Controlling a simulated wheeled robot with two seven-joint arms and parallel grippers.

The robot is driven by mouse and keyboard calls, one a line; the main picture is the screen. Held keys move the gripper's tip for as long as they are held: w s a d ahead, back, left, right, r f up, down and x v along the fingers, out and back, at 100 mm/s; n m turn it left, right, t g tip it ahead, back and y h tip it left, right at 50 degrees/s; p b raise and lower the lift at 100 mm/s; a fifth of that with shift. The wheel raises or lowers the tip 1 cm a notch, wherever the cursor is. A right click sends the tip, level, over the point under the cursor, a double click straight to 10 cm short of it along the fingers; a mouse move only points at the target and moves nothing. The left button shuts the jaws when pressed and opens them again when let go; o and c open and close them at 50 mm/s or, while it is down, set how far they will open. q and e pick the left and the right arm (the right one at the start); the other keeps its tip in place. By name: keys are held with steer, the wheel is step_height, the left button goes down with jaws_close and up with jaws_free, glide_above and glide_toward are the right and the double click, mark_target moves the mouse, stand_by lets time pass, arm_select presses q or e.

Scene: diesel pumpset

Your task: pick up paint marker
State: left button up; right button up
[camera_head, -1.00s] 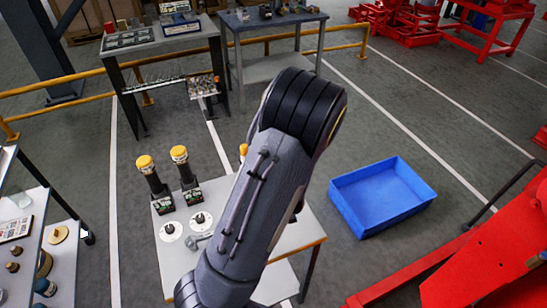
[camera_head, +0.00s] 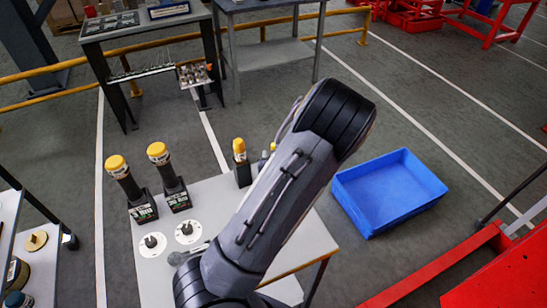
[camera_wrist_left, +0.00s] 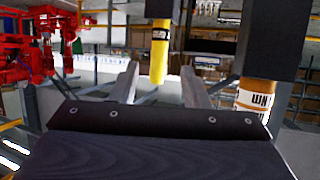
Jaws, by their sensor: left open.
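The paint marker appears to be the yellow, dark-banded piece (camera_head: 240,148) standing in a black holder at the table's back edge, beside my arm. In the left wrist view, which looks upside down, a yellow piece with a dark label (camera_wrist_left: 159,50) comes out of a black block at the top. My left gripper (camera_wrist_left: 159,70) is open, and the yellow piece shows between its two fingers. I see no contact, and the depth between them is unclear. My arm hides part of the table in the head view, and no gripper shows there.
Two yellow-capped tools (camera_head: 117,167) (camera_head: 158,152) stand in black holders on the light table (camera_head: 215,200). Two white discs (camera_head: 152,244) (camera_head: 188,232) lie in front of them. A white-labelled orange piece (camera_wrist_left: 254,98) is right of my gripper. A blue bin (camera_head: 390,190) sits on the floor.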

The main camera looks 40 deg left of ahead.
arm_select(q)
steer(key=x, duration=0.2)
steer(key=p+x, duration=0.1)
steer(key=x, duration=0.3)
steer(key=shift+w+f+p, duration=0.2)
steer(key=shift+f+p, duration=0.2)
jaws_close()
